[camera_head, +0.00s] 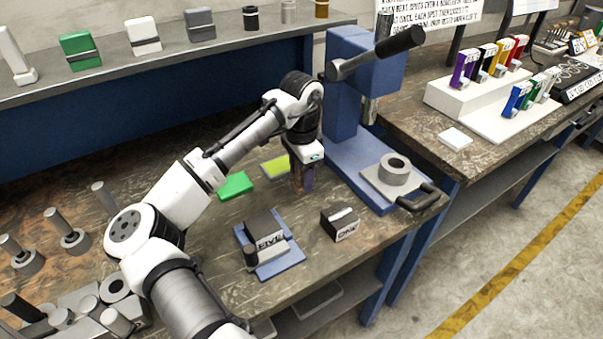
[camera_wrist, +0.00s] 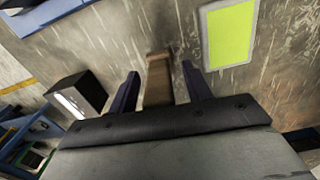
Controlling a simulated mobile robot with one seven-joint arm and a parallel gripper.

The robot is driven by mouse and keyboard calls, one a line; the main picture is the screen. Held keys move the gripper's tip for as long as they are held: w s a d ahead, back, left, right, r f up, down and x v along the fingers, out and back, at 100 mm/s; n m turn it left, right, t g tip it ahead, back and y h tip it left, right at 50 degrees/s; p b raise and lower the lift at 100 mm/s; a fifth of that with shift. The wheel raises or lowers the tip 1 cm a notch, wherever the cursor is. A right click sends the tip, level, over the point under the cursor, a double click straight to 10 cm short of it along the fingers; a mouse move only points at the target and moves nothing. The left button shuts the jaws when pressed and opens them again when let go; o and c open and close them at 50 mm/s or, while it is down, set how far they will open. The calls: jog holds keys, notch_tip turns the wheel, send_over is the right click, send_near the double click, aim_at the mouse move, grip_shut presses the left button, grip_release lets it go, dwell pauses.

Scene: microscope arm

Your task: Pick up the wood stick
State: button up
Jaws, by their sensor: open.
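The wood stick (camera_wrist: 158,84) is a brown block in the wrist view, standing between the two dark fingers of my gripper (camera_wrist: 161,70). Gaps show on both sides of it, so the fingers are open around it and not closed on it. In the head view my gripper (camera_head: 303,184) points down at the table, and a narrow brown part of the wood stick (camera_head: 296,178) shows beside a finger. The stick's lower end is hard to make out there.
A green block (camera_head: 235,186) and a yellow-green pad (camera_head: 275,167) lie left of the gripper. A blue press (camera_head: 345,130) stands close on the right.

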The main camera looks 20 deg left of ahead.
jog(key=c, duration=1.1)
jog(key=shift+o, duration=0.2)
jog(key=shift+r, duration=0.15)
notch_tip(320, 180, up, 20)
jog(key=shift+b, duration=0.45)
